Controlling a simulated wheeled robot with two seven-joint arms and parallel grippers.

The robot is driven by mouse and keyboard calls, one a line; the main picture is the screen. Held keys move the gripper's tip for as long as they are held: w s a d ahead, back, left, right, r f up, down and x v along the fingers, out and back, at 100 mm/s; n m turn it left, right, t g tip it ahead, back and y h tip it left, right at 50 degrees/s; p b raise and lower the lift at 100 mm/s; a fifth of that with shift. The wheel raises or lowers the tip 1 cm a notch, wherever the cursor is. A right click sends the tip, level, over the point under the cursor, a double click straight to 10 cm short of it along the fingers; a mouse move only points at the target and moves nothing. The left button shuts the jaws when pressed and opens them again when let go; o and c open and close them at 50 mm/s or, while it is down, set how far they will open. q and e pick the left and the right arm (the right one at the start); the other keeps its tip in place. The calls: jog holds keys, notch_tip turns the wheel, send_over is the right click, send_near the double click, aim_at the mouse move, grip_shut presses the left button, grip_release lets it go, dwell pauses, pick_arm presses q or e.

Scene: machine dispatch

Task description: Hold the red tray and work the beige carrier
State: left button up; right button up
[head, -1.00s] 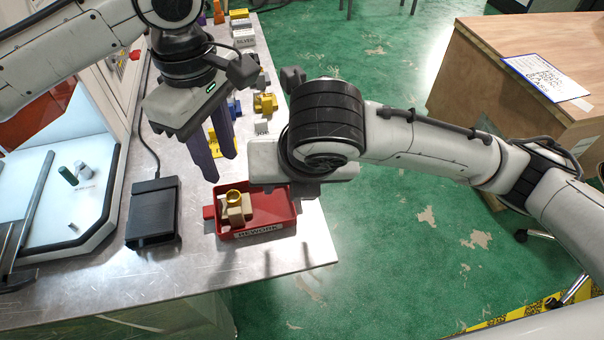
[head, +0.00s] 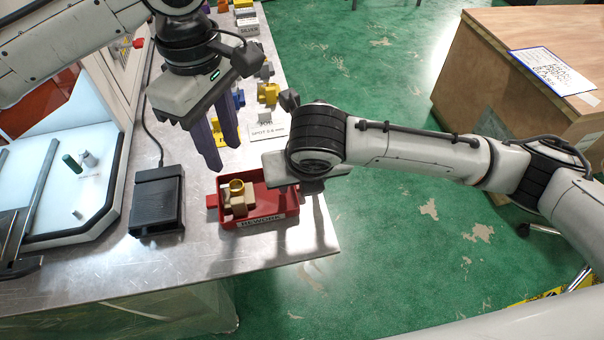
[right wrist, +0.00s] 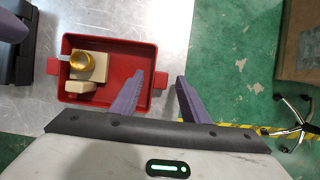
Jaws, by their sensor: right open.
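The red tray (head: 287,209) sits near the front edge of the metal table, its front labelled REWORK. The beige carrier (head: 226,203) with a gold ring on top is inside it at the left. In the right wrist view the tray (right wrist: 120,42) and carrier (right wrist: 84,88) show from above. My right gripper (right wrist: 160,78) is open, with one finger over the tray's inside and one outside, on either side of the right tab. Touch cannot be told. My left gripper (head: 222,157) hangs behind the tray, fingers apart and empty, clear of the carrier.
A black device (head: 157,200) with a cable stands left of the tray. Yellow and blue parts and label cards lie farther back on the table. A white lit fixture (head: 65,185) is at the left. Green floor lies right of the table edge, with a wooden desk (head: 500,80) beyond.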

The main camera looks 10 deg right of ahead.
jog(key=shift+w+f, duration=0.1)
jog(key=shift+f, duration=0.05)
grip_shut()
dwell(1.1)
